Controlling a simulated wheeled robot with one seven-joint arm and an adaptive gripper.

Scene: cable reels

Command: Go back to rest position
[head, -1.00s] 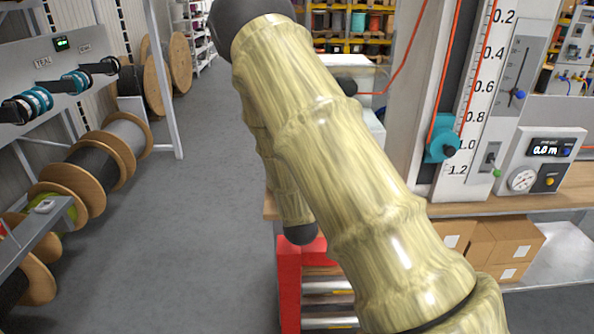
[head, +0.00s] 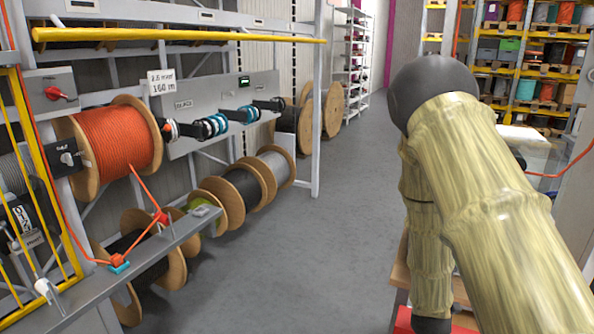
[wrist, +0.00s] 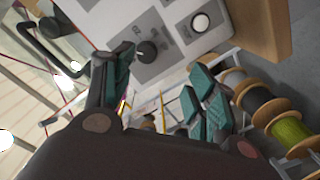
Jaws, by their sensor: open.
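My gripper (wrist: 160,105) shows in the wrist view with its two teal-padded fingers spread apart. It is open and nothing is between the fingers. Behind it in that view is a pale panel with a black knob (wrist: 147,52) and a round white button (wrist: 200,22); I cannot tell whether a finger touches the panel. In the head view my arm fills the right side, bent at a dark joint, and hides my gripper.
A rack on the left holds an orange cable reel (head: 118,140) and a yellow rail (head: 180,34). Several wooden reels (head: 243,193) stand low beside it. The grey aisle floor (head: 310,240) is clear. Shelves with coloured reels (head: 529,55) stand at the back right.

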